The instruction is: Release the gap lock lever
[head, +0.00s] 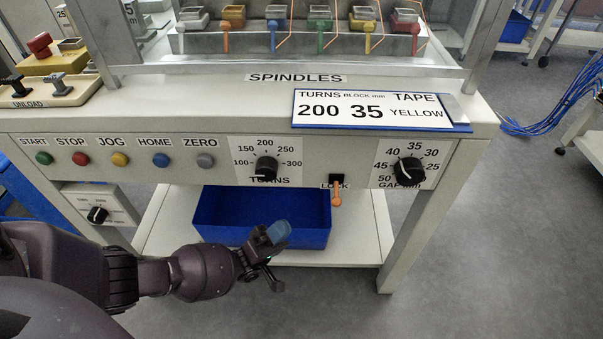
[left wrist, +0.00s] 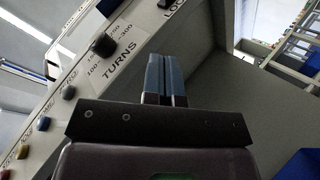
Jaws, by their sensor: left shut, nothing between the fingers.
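The gap lock lever (head: 337,192) is a small orange-tipped lever under a black block marked LOCK on the machine's front panel, and it hangs downward. The GAP mm dial (head: 409,170) is a black knob to its right, pointing near the top of its scale. My left gripper (head: 278,232) is in front of the panel, below and left of the lever and apart from it. In the left wrist view its blue fingers (left wrist: 165,78) are together with nothing between them. The lever is not clearly visible there; only part of the LOCK label shows at the top. My right gripper is not in view.
The TURNS dial (head: 265,168) and several coloured buttons sit left of the lever. A blue bin (head: 225,215) stands on the lower shelf behind my left gripper. A sign (head: 375,110) reading 200, 35, YELLOW lies on the ledge above. Floor to the right is open.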

